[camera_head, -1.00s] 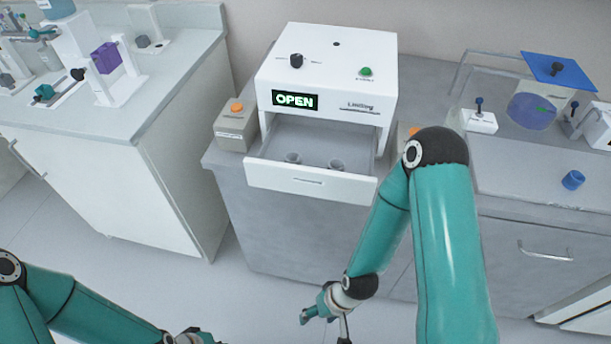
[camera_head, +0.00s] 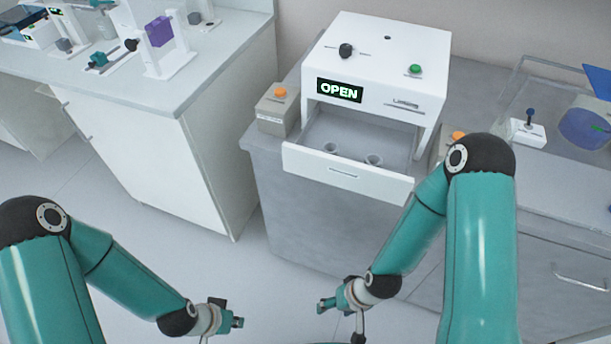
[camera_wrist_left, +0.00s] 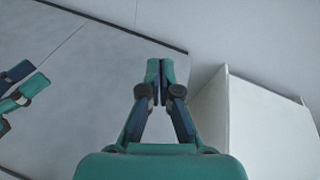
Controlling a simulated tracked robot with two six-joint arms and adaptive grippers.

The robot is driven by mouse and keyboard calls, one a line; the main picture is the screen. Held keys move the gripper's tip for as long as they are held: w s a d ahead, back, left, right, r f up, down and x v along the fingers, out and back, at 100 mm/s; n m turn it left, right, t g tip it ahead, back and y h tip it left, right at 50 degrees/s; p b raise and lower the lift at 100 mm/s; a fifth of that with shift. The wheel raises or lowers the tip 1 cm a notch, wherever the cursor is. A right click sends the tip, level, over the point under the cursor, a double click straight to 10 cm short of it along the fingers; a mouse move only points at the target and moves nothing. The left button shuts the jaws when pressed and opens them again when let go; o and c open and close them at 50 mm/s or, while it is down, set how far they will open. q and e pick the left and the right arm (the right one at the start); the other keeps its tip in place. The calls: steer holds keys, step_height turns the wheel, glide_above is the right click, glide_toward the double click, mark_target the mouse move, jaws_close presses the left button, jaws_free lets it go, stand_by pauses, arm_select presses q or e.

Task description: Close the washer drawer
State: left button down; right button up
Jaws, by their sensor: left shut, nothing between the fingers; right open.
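The washer (camera_head: 385,62) is a white box on a grey counter, with a lit OPEN sign on its front. Its drawer (camera_head: 345,176) is pulled out toward me, and two small round holders sit inside it. My left gripper (camera_head: 238,322) is low in front of the counter, left of and below the drawer, shut and empty. It also shows shut in the left wrist view (camera_wrist_left: 160,68). My right gripper (camera_head: 322,304) is below the drawer front, apart from it, and open.
A small box with an orange button (camera_head: 279,108) stands left of the washer. Another orange button (camera_head: 457,136) shows at its right, partly hidden by my right arm. A white cabinet (camera_head: 190,150) with lab items stands at the left. Open floor lies between the cabinets.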

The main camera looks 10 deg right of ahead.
arm_select(q)
steer(key=w+d+r+m+t+b, duration=0.1)
steer(key=w+r+m+t+b, duration=0.45)
steer(key=w+m, duration=0.25)
steer(key=w+d+r+m+t+b, duration=0.2)
steer(key=w+r+m+t+b, duration=0.2)
steer(key=w+r+m+b, duration=0.35)
steer(key=m+t+h+b, duration=0.5)
steer(key=h+b, duration=0.1)
steer(key=b, duration=0.8)
glide_toward(304, 169)
steer(key=x, duration=0.7)
steer(key=shift+w+d+r, duration=0.1)
steer(key=shift+w+d, duration=0.05)
